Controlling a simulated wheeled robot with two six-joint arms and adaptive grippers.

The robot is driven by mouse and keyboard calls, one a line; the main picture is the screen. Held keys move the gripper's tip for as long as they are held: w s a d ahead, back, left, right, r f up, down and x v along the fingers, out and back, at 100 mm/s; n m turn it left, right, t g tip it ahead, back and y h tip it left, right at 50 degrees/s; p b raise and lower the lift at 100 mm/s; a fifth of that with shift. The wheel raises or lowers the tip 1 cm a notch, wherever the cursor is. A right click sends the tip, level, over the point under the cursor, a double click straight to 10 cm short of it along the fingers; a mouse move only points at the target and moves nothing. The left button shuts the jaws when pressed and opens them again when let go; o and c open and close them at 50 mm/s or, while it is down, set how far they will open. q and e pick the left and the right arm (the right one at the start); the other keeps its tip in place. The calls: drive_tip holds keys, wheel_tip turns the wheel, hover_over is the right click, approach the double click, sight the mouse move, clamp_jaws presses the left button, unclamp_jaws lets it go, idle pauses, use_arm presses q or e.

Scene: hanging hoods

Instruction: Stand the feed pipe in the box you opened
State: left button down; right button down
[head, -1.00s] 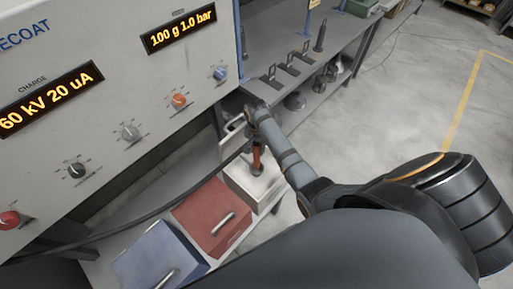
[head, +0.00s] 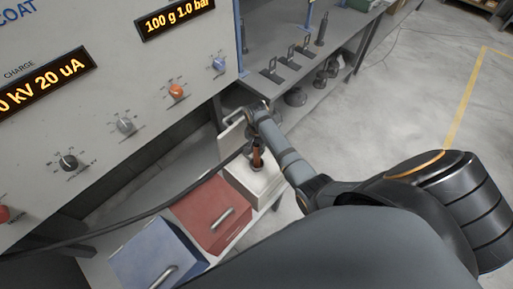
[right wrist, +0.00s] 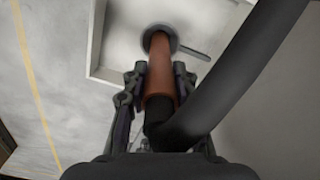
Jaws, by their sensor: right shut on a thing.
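The feed pipe (head: 257,160) is orange-brown, with a thick black hose (right wrist: 235,75) joined at its gripper end. My right gripper (head: 256,146) is shut on the pipe, and in the right wrist view its fingers (right wrist: 160,82) sit on both sides of it. The white box (head: 267,187) stands open, its pale lid (head: 232,131) raised at the back. The pipe points down into the box, roughly upright. Its far end meets a dark round disc (right wrist: 172,44) inside; I cannot tell how firmly it rests. My left gripper is out of view.
A closed red box (head: 211,213) and a closed blue box (head: 157,256) stand in the same row, nearer me. The control cabinet (head: 110,90) rises at left. A grey bench (head: 290,42) with hooks stands behind. The floor at right is clear.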

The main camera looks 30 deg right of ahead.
sight(257, 145)
drive_tip(key=shift+f, duration=0.25)
drive_tip(key=shift+f+b, duration=1.95)
drive_tip(key=shift+f, duration=1.35)
drive_tip(key=c, duration=1)
unclamp_jaws()
wheel_tip(257, 145, up, 12)
drive_tip(key=shift+r, duration=0.1)
